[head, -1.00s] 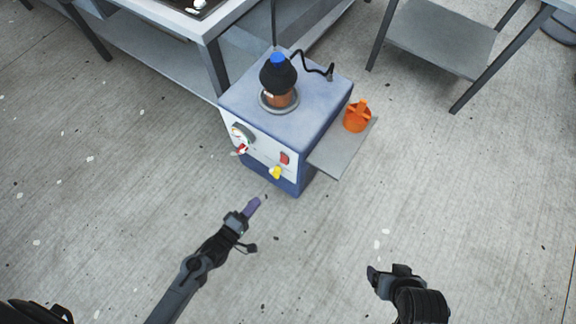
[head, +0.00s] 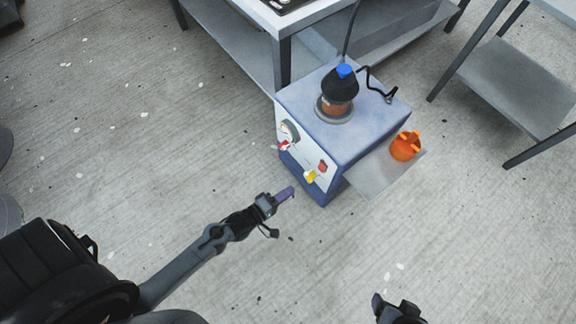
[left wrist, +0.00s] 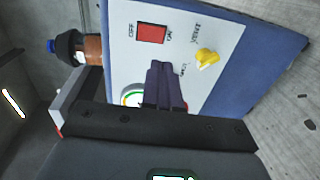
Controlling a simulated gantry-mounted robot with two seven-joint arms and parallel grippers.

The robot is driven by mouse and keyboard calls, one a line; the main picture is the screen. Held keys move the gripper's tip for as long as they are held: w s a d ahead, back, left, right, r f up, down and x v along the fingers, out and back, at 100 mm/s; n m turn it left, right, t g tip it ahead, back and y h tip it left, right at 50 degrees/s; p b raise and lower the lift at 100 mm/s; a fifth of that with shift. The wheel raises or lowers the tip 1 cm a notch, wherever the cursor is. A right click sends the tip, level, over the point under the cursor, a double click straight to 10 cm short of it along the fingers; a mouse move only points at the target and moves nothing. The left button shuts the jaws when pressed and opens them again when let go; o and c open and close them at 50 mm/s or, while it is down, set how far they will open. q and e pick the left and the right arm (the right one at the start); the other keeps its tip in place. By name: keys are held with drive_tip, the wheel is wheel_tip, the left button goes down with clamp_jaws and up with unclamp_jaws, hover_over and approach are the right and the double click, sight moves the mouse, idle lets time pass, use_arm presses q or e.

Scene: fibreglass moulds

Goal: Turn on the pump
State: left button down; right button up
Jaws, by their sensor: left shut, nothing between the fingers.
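The pump is a blue box (head: 350,115) standing on the floor. Its white front panel (head: 296,152) carries a round gauge (head: 289,131), a red-handled valve (head: 285,145), a red switch (head: 322,167) and a yellow knob (head: 310,176). My left gripper (head: 287,193) is shut and empty, in front of the panel's lower part. In the left wrist view its purple fingers (left wrist: 163,75) point toward the panel below the red switch (left wrist: 151,33), labelled OFF and ON. I cannot tell the switch's position. My right gripper (head: 385,306) is partly cut off at the bottom.
A dark, blue-capped jar (head: 341,87) with a hose stands on the pump. An orange part (head: 405,147) sits on the side shelf (head: 372,183). Metal tables (head: 250,50) stand behind and at right (head: 515,85). The floor in front is clear.

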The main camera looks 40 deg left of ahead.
use_arm(q)
drive_tip(key=b, duration=0.5)
approach(320, 169)
drive_tip(key=f+x, duration=0.1)
drive_tip(key=x, duration=0.4)
drive_tip(key=shift+w+d+r, duration=0.1)
drive_tip(key=shift+w+d, duration=0.05)
drive_tip(key=shift+w, duration=0.3)
drive_tip(key=shift+w+d+r, duration=0.15)
drive_tip(key=shift+w, duration=0.25)
drive_tip(key=shift+b, duration=0.3)
